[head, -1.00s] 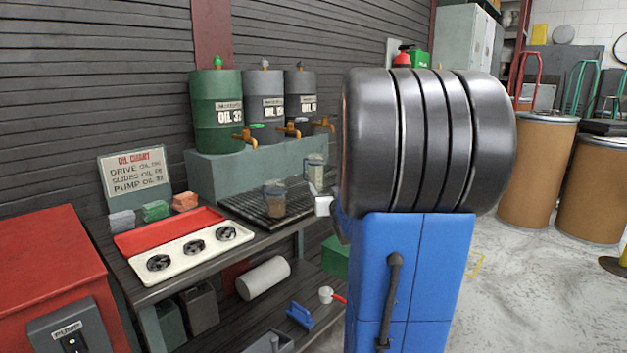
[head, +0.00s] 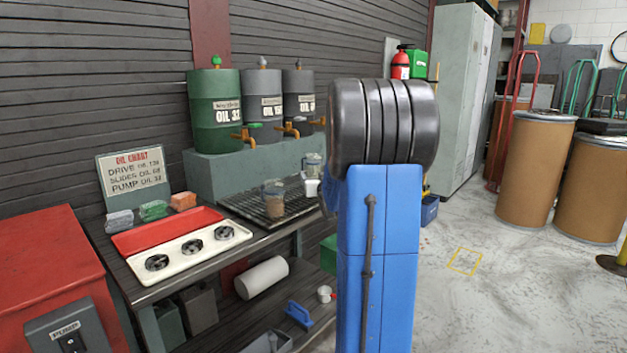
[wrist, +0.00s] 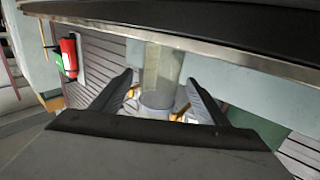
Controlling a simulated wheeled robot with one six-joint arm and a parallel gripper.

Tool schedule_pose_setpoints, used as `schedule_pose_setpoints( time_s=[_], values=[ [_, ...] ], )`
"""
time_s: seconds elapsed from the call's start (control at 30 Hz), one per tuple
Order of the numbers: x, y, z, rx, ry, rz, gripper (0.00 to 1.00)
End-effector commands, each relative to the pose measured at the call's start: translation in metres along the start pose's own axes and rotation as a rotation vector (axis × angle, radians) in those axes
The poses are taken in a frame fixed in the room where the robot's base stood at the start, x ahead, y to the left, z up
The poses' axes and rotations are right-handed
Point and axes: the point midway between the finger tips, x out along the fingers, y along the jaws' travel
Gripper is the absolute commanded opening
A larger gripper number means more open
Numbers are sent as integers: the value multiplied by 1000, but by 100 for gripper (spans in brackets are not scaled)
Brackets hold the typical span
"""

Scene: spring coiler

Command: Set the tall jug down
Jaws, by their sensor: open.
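The tall jug (head: 313,162), clear and see-through, stands upright on the back right of the dark drip grate (head: 247,207), partly hidden by my arm. In the wrist view, which is turned upside down, the jug (wrist: 163,72) shows between the finger tips of my gripper (wrist: 160,79). The fingers are spread, with a gap visible on both sides of the jug. I cannot tell how deep it sits between them. In the head view my arm hides most of the gripper.
A second jug with brown contents (head: 273,198) stands on the grate, left of the tall one. Oil drums (head: 213,112) with taps stand on a grey ledge (head: 235,172) behind. A red and white tray (head: 190,247) lies at the left. Open floor (head: 490,270) lies to the right.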

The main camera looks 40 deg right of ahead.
Motion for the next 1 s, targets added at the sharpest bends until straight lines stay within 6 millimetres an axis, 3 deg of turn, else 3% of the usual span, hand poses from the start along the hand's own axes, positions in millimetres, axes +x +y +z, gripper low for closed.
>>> schedule_pose_setpoints(
  time_s=[0.2,0.5,0.53,0.73,1.0],
  values=[
    [27,0,-1,0,0,0,68],
    [32,0,-2,1,1,0,68],
    [32,-1,-2,0,1,0,66],
    [31,-1,-2,1,1,0,20],
    [31,0,-3,0,1,0,16]
  ],
)
